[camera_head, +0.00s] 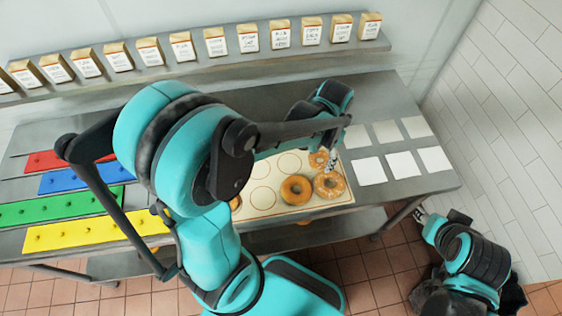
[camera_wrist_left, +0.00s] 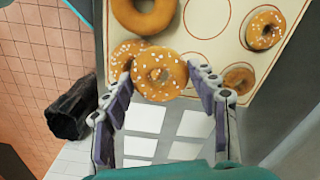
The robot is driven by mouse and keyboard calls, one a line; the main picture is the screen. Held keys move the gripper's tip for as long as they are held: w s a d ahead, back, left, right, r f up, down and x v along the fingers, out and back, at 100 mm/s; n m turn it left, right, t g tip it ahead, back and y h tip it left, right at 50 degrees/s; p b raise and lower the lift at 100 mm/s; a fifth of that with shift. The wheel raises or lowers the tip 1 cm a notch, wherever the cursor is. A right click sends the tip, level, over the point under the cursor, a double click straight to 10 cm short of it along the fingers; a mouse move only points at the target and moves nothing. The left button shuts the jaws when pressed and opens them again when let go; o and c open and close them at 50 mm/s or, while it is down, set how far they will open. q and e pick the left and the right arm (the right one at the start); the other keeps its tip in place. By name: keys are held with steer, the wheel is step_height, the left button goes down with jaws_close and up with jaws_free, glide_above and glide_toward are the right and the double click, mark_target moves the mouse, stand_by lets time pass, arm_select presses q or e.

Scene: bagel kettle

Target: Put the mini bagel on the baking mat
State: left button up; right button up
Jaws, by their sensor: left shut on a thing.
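The mini bagel (camera_wrist_left: 160,76), golden with white grains on top, is between the fingers of my left gripper (camera_wrist_left: 167,88), which is shut on it. In the head view the mini bagel (camera_head: 317,159) shows beside my left gripper (camera_head: 331,160), over the right part of the baking mat. The baking mat (camera_head: 263,211) is cream with printed circles; my left arm hides part of it. Whether the mini bagel touches the mat is hard to tell. My right gripper (camera_head: 421,214) is low at the right, away from the table; its jaws are too small to read.
A plain bagel (camera_head: 297,189) and a larger grained bagel (camera_head: 329,186) lie on the mat close by. The left wrist view shows another grained bagel (camera_wrist_left: 265,28) and a small brown one (camera_wrist_left: 238,78). White cards (camera_head: 369,170) lie right of the mat; coloured strips (camera_head: 65,209) lie left.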

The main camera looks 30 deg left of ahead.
arm_select(q)
steer(key=b, duration=0.2)
glide_above(289, 164)
step_height(289, 164, down, 6)
steer(key=shift+w+f, duration=0.15)
steer(key=shift+f, duration=0.05)
step_height(289, 164, down, 3)
steer(key=shift+f+b, duration=0.2)
steer(key=shift+b, duration=0.6)
steer(key=shift+f, duration=0.25)
steer(key=shift+f, duration=0.15)
steer(key=o, duration=1.1)
